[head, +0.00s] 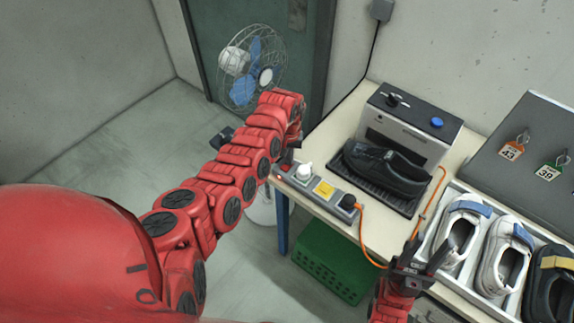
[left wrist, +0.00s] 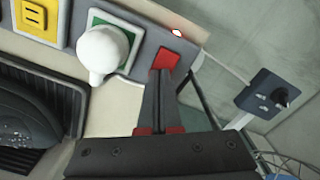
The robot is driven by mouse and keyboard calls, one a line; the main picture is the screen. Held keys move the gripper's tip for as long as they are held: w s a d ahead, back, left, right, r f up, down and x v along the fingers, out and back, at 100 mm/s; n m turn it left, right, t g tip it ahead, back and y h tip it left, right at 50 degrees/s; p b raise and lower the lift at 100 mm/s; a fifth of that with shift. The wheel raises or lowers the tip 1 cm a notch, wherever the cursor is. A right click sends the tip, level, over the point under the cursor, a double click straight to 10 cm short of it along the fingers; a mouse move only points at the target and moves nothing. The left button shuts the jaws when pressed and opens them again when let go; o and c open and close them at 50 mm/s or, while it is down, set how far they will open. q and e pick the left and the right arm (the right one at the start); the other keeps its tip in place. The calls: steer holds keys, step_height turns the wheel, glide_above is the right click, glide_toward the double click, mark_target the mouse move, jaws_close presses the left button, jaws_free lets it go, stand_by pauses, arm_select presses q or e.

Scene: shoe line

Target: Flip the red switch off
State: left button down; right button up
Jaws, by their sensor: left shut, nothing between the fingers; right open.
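The grey power strip (head: 318,190) lies along the left edge of the table, with a white plug, a yellow socket and a black plug on it. The red switch (left wrist: 168,59) is on the strip beside the white plug (left wrist: 103,52) in the left wrist view. A small red light (left wrist: 177,33) glows near it. My left gripper (left wrist: 164,76) is shut and empty, its fingertips right at the switch's near edge; I cannot tell if they touch it. In the head view my left arm hides most of that end. My right gripper (head: 430,246) is open and empty near the white shoes.
A black shoe (head: 386,168) sits on a dark tray before a grey machine (head: 410,120). An orange cord (head: 362,238) hangs from the strip. A green crate (head: 335,262) and a fan (head: 250,68) are beyond the table edge.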

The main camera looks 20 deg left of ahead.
arm_select(q)
steer(key=shift+s+f, duration=0.1)
step_height(320, 180, up, 2)
steer(key=shift+r+p, duration=0.1)
steer(key=shift+p, duration=0.75)
step_height(320, 180, up, 2)
steer(key=shift+r+p, duration=0.1)
steer(key=shift+p, duration=0.6)
step_height(320, 180, up, 2)
steer(key=shift+r+p, duration=0.1)
steer(key=shift+p, duration=0.45)
steer(key=shift+r, duration=0.25)
steer(key=shift+f, duration=0.1)
